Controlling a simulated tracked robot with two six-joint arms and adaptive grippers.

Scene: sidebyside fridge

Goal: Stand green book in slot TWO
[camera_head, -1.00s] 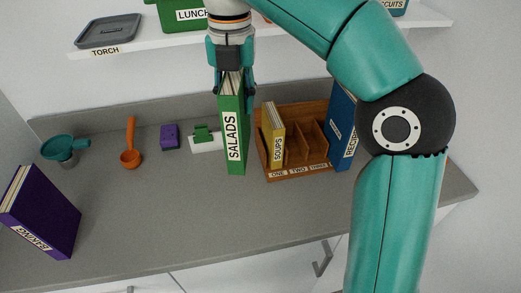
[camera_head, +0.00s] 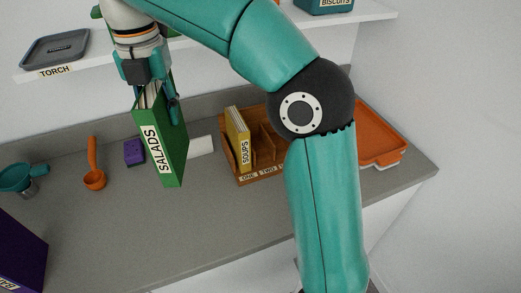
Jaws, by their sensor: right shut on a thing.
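The green book (camera_head: 174,149), labelled SALADS, hangs upright and slightly tilted from my right gripper (camera_head: 160,90), which is shut on its top. It is held above the counter, left of the wooden rack. The wooden rack (camera_head: 263,177) stands on the counter with slot labels ONE and TWO showing along its front. A yellow SOUPS book (camera_head: 238,138) stands in slot ONE. Slot TWO (camera_head: 265,152), right of it, looks empty. My right arm hides the rack's right part, including the third slot. My left gripper is not in view.
An orange tray (camera_head: 378,138) lies at the counter's right. A purple book (camera_head: 20,250) stands at the lower left. An orange ladle (camera_head: 94,178), a teal funnel (camera_head: 20,177) and a purple block (camera_head: 134,152) are to the left. The shelf (camera_head: 60,66) runs above. The front counter is clear.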

